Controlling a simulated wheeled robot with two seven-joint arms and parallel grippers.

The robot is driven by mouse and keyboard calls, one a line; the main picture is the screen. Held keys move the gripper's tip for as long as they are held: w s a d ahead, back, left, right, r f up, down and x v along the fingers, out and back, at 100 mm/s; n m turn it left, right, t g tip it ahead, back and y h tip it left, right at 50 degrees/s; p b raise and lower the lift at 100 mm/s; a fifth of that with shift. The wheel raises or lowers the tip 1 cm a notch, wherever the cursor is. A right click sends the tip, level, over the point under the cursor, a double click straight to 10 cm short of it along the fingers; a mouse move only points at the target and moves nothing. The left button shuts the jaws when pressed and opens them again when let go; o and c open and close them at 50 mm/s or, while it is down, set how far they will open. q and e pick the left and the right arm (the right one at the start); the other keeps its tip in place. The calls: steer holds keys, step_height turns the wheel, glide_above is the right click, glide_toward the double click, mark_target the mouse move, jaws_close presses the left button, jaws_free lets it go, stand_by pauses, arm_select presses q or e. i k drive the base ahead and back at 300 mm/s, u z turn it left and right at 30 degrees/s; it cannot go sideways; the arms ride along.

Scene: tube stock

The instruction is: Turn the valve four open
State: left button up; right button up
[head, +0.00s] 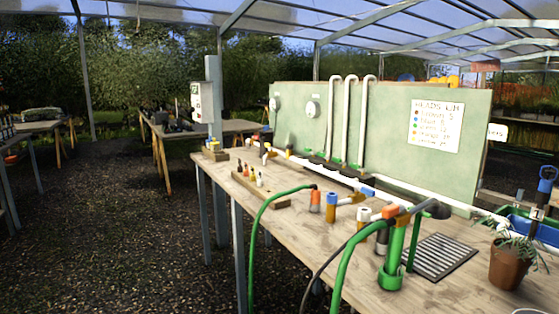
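No valve shows a readable number, so I cannot tell which is valve four. A dark manifold (338,168) runs along the foot of the green board, with small green parts and three white arched pipes (352,110) rising from it. A white pipe with small fittings (288,151) continues to its left. An orange-and-grey fitting (398,212) sits at the top of an upright green tube (393,258). Whether any valve is open or shut cannot be told. Neither of my grippers is in view.
The wooden bench (345,262) carries a green board (395,150) with a colour-coded heads card (435,127). Green hoses (258,225) hang over its front edge. A black grate (441,257), potted plant (507,262) and blue tray (545,236) stand right. Gravel floor (110,235) is clear at left.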

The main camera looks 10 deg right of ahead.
mark_target(356, 167)
steer(key=u, duration=0.9)
steer(key=i, duration=2.15)
steer(key=u, duration=1.7)
steer(key=i, duration=0.25)
steer(key=z, duration=3.85)
